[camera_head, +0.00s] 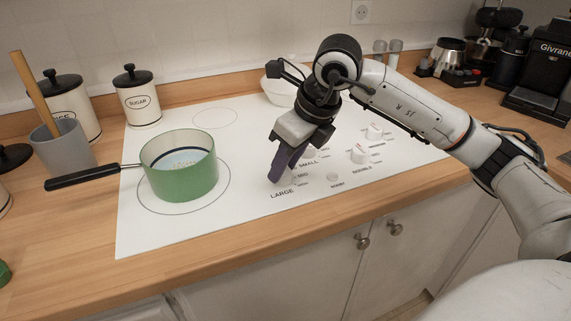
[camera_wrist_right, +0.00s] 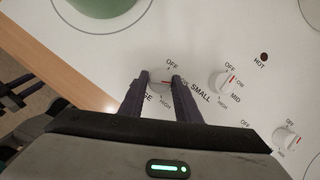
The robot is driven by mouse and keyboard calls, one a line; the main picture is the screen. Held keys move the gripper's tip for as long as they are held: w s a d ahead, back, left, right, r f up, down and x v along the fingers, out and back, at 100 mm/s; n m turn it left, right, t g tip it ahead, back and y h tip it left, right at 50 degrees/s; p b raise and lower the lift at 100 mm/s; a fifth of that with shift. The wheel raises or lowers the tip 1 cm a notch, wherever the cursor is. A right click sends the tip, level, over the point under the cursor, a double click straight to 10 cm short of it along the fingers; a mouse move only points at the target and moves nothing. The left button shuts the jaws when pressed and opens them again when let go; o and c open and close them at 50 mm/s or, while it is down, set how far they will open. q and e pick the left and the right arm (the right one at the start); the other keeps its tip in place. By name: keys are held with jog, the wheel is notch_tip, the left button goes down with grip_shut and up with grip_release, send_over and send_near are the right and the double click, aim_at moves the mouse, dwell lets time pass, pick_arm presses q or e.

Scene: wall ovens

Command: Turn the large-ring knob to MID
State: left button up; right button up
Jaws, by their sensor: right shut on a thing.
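The large-ring knob (camera_wrist_right: 160,83) is a small white knob with a red mark, on the white cooktop beside the partly covered LARGE label. In the right wrist view it sits between the two dark fingers of my right gripper (camera_wrist_right: 160,80), which is shut on it. The red mark points roughly to the right; the fingers hide part of the scale, and OFF and HIGH show. In the head view my right gripper (camera_head: 283,172) reaches down to the panel and hides this knob. My left gripper is not in view.
A green pot (camera_head: 184,180) stands on the left ring, its black handle pointing left. Other white knobs (camera_head: 359,154) lie to the right of the held one. A white bowl (camera_head: 282,92) stands behind my gripper. Canisters and coffee gear line the back.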

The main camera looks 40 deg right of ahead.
jog(key=m+h, duration=0.1)
jog(key=m, duration=0.1)
jog(key=shift+a+m, duration=0.15)
jog(key=shift+m, duration=0.15)
jog(key=shift+m+h+b, duration=0.3)
jog(key=shift+m+h, duration=0.3)
jog(key=shift+m, duration=0.9)
jog(key=o, duration=1.1)
jog(key=shift+r, duration=0.1)
